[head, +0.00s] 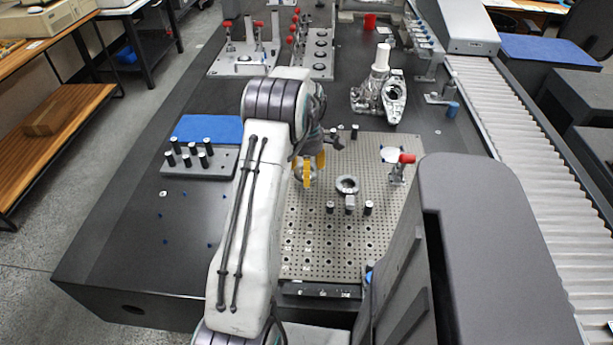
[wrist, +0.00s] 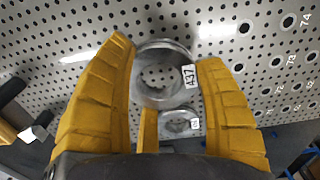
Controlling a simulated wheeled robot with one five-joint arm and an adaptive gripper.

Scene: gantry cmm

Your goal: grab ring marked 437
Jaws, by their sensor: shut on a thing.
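My gripper (wrist: 165,52) has its yellow fingers closed on opposite sides of a grey metal ring marked 437 (wrist: 172,97). The white 437 label faces the camera beside the right finger, and plate holes show through the ring's opening. In the head view my gripper (head: 310,170) is over the upper left part of the perforated plate (head: 310,225); the held ring is mostly hidden there. A second ring (wrist: 180,122) with a small label I cannot read shows just below the held one in the wrist view. A ring (head: 347,184) lies on the plate right of my gripper in the head view.
Black cylinders (head: 368,207) stand near that ring. A red-handled clamp (head: 400,170) stands at the plate's right, with a metal casting (head: 393,98) behind. A block of black pegs (head: 199,162) is at left. The plate's front is clear. A roller conveyor (head: 520,150) runs along the right.

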